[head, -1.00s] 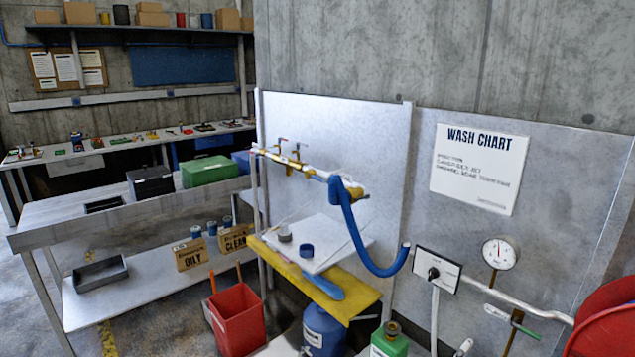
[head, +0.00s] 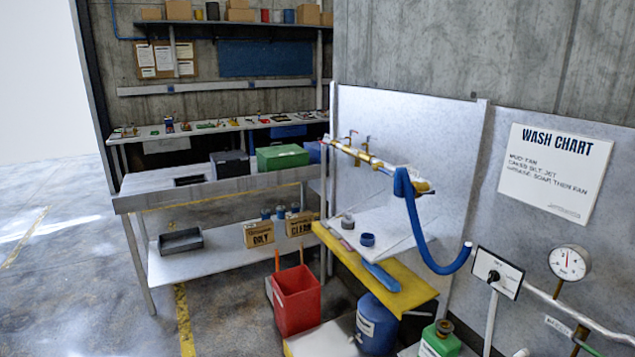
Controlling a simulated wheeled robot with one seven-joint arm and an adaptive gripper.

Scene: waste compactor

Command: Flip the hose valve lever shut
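A blue hose (head: 428,250) hangs in a loop from the brass end of a wall pipe (head: 372,160) in the head view. Two small brass valves with short dark handles (head: 353,140) stand up from that pipe. At the bottom right edge, a green lever handle (head: 588,347) shows only in part beside a brass vertical pipe (head: 580,335); the rest is cut off by the frame. I cannot tell which of these levers is the hose valve's. My gripper is not in view.
A dial panel (head: 497,272) and a round gauge (head: 569,262) are at the right, below the wash chart (head: 556,172). A yellow-edged shelf (head: 415,298), red bin (head: 297,300), blue drum (head: 376,322) and green container (head: 440,341) stand in front. The floor at the left is open.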

